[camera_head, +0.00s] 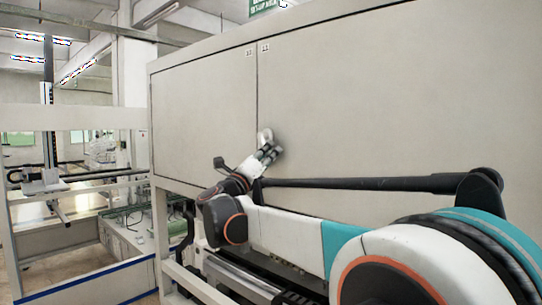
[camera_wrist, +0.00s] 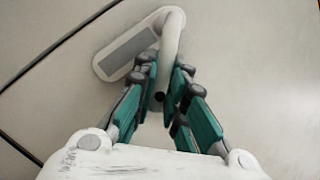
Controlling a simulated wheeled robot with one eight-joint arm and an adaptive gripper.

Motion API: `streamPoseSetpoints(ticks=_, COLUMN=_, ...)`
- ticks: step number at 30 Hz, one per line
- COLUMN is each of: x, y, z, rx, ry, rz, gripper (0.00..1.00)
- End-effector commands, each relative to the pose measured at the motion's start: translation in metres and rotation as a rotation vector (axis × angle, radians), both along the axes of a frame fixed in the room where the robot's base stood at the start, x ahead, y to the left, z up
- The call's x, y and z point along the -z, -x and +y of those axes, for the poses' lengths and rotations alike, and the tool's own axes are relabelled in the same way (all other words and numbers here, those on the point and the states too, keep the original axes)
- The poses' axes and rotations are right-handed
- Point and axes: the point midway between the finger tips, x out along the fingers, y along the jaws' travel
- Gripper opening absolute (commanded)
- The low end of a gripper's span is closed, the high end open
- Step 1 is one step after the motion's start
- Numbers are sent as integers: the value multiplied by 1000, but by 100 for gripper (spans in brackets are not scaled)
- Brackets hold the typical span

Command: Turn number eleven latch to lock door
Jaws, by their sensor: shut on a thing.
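The latch (camera_wrist: 128,52) is a pale handle with a grey inset plate, mounted on the beige cabinet door. In the wrist view its bar (camera_wrist: 172,38) curves down between my fingers. My gripper (camera_wrist: 163,82) is shut on this bar, with green and dark finger pads on both sides. In the head view the latch (camera_head: 265,136) shows small, just right of the vertical door seam, and my gripper (camera_head: 268,153) touches it from below. The door (camera_head: 360,110) looks flush with the cabinet front. Small number labels (camera_head: 264,47) sit at the top of the seam, too small to read surely.
The left cabinet panel (camera_head: 205,120) is bare. My arm crosses low in front of the right door. A metal frame with a blue-edged base (camera_head: 75,288) stands at the left. A green sign (camera_head: 265,6) hangs above the cabinet.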

Motion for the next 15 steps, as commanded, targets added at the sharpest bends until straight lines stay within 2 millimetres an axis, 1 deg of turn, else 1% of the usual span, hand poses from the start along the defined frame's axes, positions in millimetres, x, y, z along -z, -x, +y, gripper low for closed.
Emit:
streamPoseSetpoints(ticks=1, x=4, y=-1, z=0, rx=1, ry=-14, rz=-7, gripper=0)
streamPoseSetpoints(ticks=15, x=4, y=-2, z=1, rx=1, ry=-44, rz=-29, gripper=0)
